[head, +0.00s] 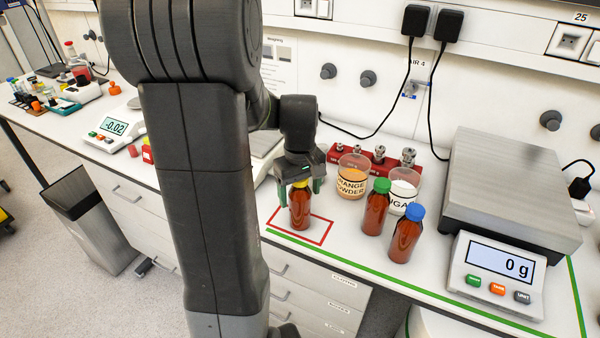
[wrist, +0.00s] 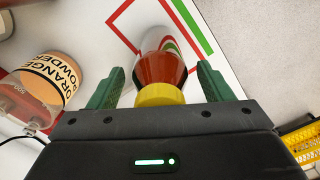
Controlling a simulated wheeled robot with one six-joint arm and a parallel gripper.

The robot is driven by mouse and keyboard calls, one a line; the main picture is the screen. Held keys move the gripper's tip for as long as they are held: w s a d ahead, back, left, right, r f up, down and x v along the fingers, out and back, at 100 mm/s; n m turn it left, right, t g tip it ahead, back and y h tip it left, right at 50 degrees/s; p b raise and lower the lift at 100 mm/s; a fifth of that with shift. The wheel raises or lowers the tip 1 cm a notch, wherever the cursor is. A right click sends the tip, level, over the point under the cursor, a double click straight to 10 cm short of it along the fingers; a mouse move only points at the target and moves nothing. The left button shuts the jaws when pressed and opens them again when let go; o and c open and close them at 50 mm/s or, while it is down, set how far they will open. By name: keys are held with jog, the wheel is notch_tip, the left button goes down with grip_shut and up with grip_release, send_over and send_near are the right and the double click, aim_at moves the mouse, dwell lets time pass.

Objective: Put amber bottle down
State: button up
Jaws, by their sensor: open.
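An amber bottle with a yellow cap (head: 300,208) stands upright within the red square outline (head: 322,240) on the bench. My gripper (head: 300,186) is above it, with its green fingers on either side of the cap. In the wrist view the bottle (wrist: 160,68) sits between the spread fingers of my gripper (wrist: 157,85), with a gap on both sides. The gripper is open and does not grasp the bottle. Two more amber bottles, one green-capped (head: 376,208) and one blue-capped (head: 406,235), stand to the right.
An orange powder beaker (head: 352,178) stands just behind the amber bottle, and a sugar beaker (head: 403,188) behind the green-capped one. A large scale (head: 505,195) reading 0 g is at the right. A green line (head: 380,285) runs along the bench front.

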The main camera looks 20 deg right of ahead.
notch_tip(320, 180, up, 11)
jog(key=shift+r, duration=0.1)
dwell(0.3)
